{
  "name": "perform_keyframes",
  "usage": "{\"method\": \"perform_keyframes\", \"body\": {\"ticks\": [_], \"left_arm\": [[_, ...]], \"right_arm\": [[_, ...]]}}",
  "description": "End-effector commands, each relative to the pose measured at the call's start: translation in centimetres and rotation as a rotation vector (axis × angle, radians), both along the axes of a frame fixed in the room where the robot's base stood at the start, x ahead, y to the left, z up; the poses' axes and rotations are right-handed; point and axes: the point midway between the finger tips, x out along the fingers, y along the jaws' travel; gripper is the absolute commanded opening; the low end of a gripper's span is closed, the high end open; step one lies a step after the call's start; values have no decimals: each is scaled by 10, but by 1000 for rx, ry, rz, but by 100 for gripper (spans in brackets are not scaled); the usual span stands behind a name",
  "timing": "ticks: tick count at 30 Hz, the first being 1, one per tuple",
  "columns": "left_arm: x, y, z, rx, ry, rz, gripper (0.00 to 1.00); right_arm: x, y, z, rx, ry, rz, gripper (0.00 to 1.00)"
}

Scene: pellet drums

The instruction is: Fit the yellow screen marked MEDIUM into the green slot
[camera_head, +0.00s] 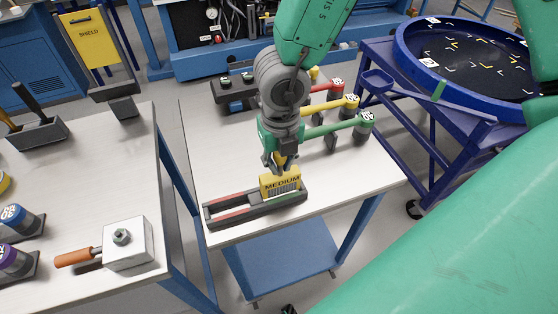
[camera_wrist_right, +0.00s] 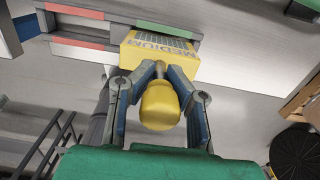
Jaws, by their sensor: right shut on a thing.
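The yellow screen marked MEDIUM (camera_head: 281,183) stands upright at the right part of a dark slotted rack (camera_head: 209,221). It also shows in the right wrist view (camera_wrist_right: 160,56), with its grey mesh toward the rack. The green slot (camera_head: 288,199) is at the rack's right end; a green strip also shows beside the screen in the wrist view (camera_wrist_right: 165,28). My right gripper (camera_head: 280,166) is above the screen, shut on its yellow knob handle (camera_wrist_right: 160,106). I cannot tell whether the screen's lower edge is inside the slot. My left gripper is not in view.
Red strips (camera_head: 235,216) mark the rack's left part. Behind the gripper stand red, yellow and green arms (camera_head: 338,128) with dark ends. A blue round tub (camera_head: 420,58) is at right. The table's front edge is close to the rack.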

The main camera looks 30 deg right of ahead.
Motion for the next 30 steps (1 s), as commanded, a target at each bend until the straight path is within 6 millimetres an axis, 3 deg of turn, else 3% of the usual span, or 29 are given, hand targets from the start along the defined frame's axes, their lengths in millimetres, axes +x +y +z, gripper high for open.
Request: {"method": "perform_keyframes", "body": {"ticks": [10,30], "left_arm": [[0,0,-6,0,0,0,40],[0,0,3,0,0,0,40]], "right_arm": [[0,0,-8,0,0,0,0],[0,0,1,0,0,0,0]]}}
